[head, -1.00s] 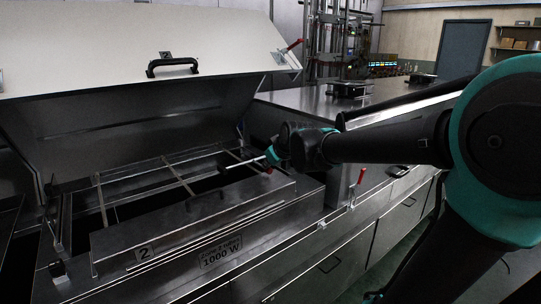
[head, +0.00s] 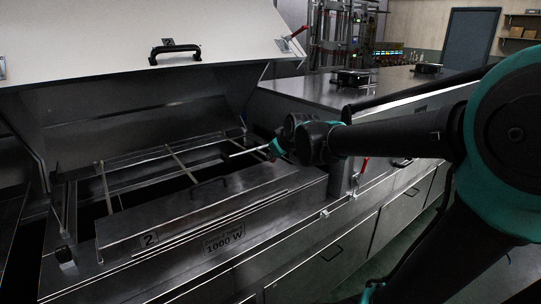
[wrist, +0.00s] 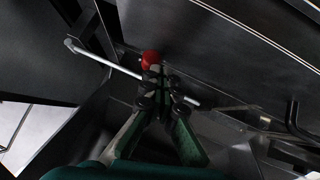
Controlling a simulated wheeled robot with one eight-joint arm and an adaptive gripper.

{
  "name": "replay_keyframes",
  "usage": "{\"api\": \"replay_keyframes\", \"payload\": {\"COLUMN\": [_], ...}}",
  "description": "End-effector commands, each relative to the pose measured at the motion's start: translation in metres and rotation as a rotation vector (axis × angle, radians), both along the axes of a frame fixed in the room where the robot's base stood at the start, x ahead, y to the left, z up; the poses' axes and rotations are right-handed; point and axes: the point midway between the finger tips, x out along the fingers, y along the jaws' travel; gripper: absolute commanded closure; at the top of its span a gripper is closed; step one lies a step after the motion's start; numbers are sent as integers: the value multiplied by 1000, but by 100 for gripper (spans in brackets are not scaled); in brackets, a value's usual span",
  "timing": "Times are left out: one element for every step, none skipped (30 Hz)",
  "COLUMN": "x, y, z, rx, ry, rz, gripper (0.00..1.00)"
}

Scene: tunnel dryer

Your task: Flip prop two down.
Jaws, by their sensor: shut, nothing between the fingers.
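A thin silver rod, apparently the prop, lies nearly level by the bay's right end in the head view (head: 248,152). In the wrist view the rod (wrist: 105,61) slants from a rounded upper-left end down to the right, behind my fingers. A red knob (wrist: 150,58) shows just beyond the fingertips. My gripper (head: 275,149) is at the rod's right end; in the wrist view (wrist: 160,88) its fingers are shut and empty across the rod. I cannot tell if they touch it.
The front panel (head: 190,212) with a black handle lies below the open bay frame (head: 170,150). A closed steel top (head: 330,98) with boxes on it stands to the right. A red-handled latch (head: 294,34) is on the lid's right edge.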

Motion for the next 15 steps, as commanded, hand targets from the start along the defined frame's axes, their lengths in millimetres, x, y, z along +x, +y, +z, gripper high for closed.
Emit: {"api": "replay_keyframes", "payload": {"x": [-5, -7, -11, -14, -17, -21, -24, -27, -31, -35, -38, -42, -46, -48, -52], "y": [-2, -3, -5, -6, -7, -9, -11, -12, -14, -15, -17, -18, -20, -21, -23], "z": [5, 8, 12, 15, 19, 23, 26, 29, 34, 37, 41, 45, 48, 51, 56], "rx": [1, 1, 1, 1, 2, 2, 3, 3, 3, 4, 4, 4, 4, 5, 4], "ry": [-2, -3, -4, -4, -5, -6, -7, -7, -8, -9, -9, -10, -10, -11, -12], "rz": [-1, 0, 0, 0, 0, -1, 0, -1, -2, -1, -1, -2, -2, -2, -2], "gripper": [100, 100, 100, 100, 100, 100, 100, 100, 100, 100, 100, 100, 100, 100, 100]}}
